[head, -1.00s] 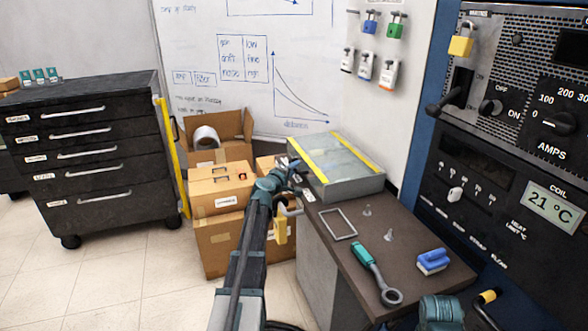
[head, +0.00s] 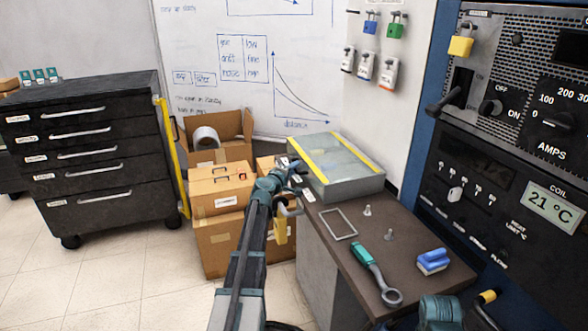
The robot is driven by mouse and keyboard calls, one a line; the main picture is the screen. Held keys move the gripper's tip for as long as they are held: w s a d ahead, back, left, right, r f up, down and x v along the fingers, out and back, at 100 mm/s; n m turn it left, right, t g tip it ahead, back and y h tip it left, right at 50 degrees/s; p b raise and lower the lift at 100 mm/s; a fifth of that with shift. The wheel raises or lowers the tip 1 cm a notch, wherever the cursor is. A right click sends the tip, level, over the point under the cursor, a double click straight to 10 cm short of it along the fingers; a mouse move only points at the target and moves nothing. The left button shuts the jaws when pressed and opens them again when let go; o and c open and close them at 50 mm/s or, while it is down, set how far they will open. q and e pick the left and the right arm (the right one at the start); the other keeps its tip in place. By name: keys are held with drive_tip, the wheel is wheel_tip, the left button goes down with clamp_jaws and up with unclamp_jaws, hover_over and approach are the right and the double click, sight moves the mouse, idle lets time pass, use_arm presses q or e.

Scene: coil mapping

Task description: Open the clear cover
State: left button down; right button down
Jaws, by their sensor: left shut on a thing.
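A clear cover (head: 336,160) with yellow strips along two edges lies closed on a grey box on the brown-topped bench. My left gripper (head: 292,172) is at the left front corner of this box. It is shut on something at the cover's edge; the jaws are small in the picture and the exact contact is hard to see. A yellow padlock (head: 281,230) hangs beside my left arm, below the gripper.
On the bench (head: 335,259) are a grey rectangular frame (head: 339,239), two small pegs, a teal-handled ring tool (head: 373,272) and a blue block (head: 432,261). Cardboard boxes (head: 222,194) stand left of the bench. The black control panel (head: 480,210) rises at the right.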

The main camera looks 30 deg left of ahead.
idle(0.4)
use_arm(q)
wheel_tip(320, 180, up, 8)
drive_tip(key=m+g+p, duration=0.1)
drive_tip(key=g+p, duration=0.1)
drive_tip(key=p, duration=1)
drive_tip(key=shift+w+d+m+y, duration=0.1)
drive_tip(key=shift+w+m+y, duration=0.05)
drive_tip(key=shift+m+y, duration=0.2)
drive_tip(key=w+d+r+m+g+y+p, duration=0.2)
drive_tip(key=w+d+r+g+p, duration=0.2)
drive_tip(key=r+p, duration=0.5)
drive_tip(key=w+d+r+m+g+y+p, duration=0.2)
drive_tip(key=w+d+r+p, duration=0.5)
drive_tip(key=p, duration=1)
drive_tip(key=shift+w+r+m+g, duration=0.65)
drive_tip(key=shift+w+r+g, duration=0.2)
drive_tip(key=shift+r+g, duration=0.05)
drive_tip(key=c, duration=1.2)
unclamp_jaws()
